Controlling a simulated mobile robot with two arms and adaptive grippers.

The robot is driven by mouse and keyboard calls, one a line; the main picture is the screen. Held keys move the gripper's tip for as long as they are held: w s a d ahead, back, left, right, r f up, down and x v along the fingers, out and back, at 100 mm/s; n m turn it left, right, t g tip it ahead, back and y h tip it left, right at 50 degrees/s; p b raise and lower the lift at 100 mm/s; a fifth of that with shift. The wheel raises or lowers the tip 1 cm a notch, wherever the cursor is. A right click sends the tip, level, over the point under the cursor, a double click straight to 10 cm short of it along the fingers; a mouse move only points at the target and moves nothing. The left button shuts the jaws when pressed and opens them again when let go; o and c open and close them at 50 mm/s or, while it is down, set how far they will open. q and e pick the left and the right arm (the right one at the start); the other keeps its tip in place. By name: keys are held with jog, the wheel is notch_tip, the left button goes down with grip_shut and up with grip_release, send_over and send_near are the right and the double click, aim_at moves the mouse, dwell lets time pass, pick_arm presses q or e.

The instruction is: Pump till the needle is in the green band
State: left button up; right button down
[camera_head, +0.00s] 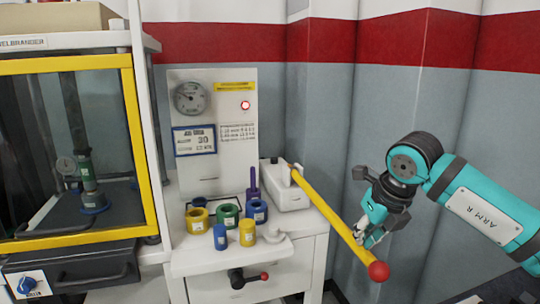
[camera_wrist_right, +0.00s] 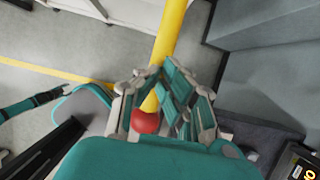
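The round pressure gauge (camera_head: 190,97) is on the upright white panel in the head view. Its needle and any green band are too small to read. A yellow pump lever (camera_head: 325,214) with a red ball end (camera_head: 378,271) slopes down to the right from the white pump block (camera_head: 288,194). My right gripper (camera_head: 365,234) is at the lever just short of the ball. In the right wrist view, the fingers (camera_wrist_right: 161,76) close around the yellow lever (camera_wrist_right: 168,38), and the red ball (camera_wrist_right: 145,122) lies between them near the palm. My left gripper is out of view.
A red lamp (camera_head: 245,105) glows on the panel. Several coloured rings and cylinders, including a green ring (camera_head: 227,215), stand on the white bench (camera_head: 200,262). A yellow-framed cabinet (camera_head: 140,150) stands at left. The grey wall (camera_head: 330,130) is behind the lever.

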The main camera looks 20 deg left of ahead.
aim_at(363, 247)
notch_tip(363, 247, down, 2)
jog(key=shift+f+b, duration=0.1)
jog(key=shift+b, duration=0.45)
jog(key=shift+f+b, duration=0.35)
jog(key=shift+f, duration=0.05)
jog(key=shift+s+d+f+b, duration=0.1)
jog(key=shift+s+f+b, duration=0.05)
jog(key=shift+f+b, duration=0.4)
jog(key=shift+f, duration=0.15)
